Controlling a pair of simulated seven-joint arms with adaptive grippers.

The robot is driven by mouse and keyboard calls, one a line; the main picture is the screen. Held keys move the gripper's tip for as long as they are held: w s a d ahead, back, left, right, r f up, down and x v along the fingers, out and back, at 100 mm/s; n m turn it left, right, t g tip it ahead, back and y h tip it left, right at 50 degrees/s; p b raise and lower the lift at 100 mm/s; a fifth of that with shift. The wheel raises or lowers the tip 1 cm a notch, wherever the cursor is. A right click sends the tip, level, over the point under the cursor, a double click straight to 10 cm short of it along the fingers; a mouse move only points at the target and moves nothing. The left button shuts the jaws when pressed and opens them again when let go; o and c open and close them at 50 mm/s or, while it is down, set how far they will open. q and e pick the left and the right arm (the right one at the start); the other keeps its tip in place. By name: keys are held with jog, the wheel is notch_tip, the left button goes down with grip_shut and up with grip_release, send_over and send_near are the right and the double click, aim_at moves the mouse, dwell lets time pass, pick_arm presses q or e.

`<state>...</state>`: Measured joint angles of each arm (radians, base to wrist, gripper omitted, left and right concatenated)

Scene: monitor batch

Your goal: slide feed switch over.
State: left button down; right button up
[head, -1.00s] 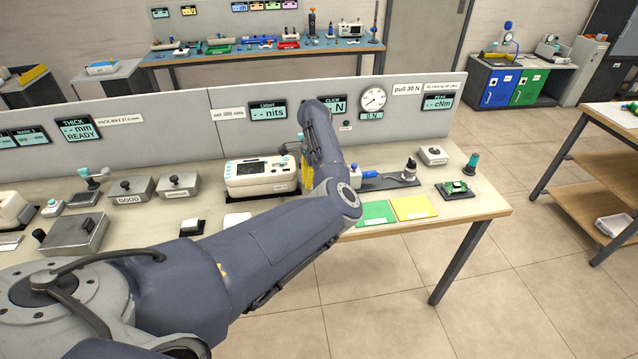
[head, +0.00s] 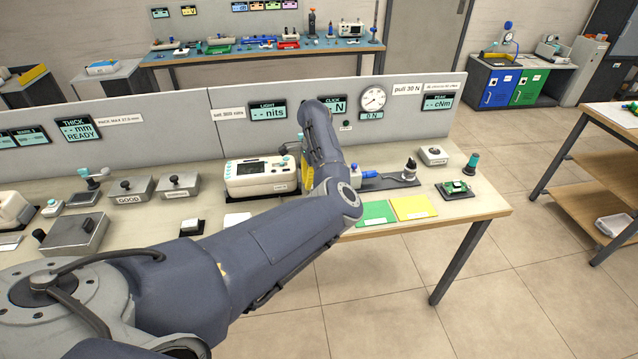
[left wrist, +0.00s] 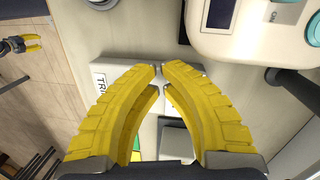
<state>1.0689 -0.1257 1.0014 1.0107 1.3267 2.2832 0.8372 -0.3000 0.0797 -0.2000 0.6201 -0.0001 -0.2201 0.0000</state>
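My left arm reaches over the bench in the head view. Its gripper (head: 306,178) is mostly hidden behind the forearm, beside a white instrument (head: 262,176) with a dark screen. In the left wrist view the two yellow fingertips (left wrist: 159,70) nearly meet, with a narrow gap, over a white plate (left wrist: 122,72) lettered "TRI...". The instrument's corner (left wrist: 248,42) is at upper right there. I cannot make out a feed switch for certain, nor whether anything small is between the tips. Another yellow-fingered gripper (left wrist: 32,43), apparently my right one, is far off at the left with its fingers apart.
Green (head: 376,213) and yellow (head: 413,207) mats lie at the bench's front edge. A green circuit board (head: 455,189) and a dark fixture with a blue part (head: 366,172) stand to the right. A grey partition with readouts rises behind. Open floor lies in front.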

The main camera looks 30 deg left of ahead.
pick_arm(q)
jog(key=shift+w+d, duration=0.65)
jog(key=shift+d, duration=0.1)
dwell(0.8)
jog(key=shift+s+a, duration=0.2)
dwell(0.5)
jog(key=shift+s+d+r, duration=0.15)
jog(key=shift+r, duration=0.85)
jog(key=shift+s+d+r, duration=0.1)
jog(key=shift+s+r, duration=0.05)
jog(key=shift+r, duration=0.8)
jog(key=shift+s+d+r, duration=0.15)
jog(key=shift+r, duration=0.85)
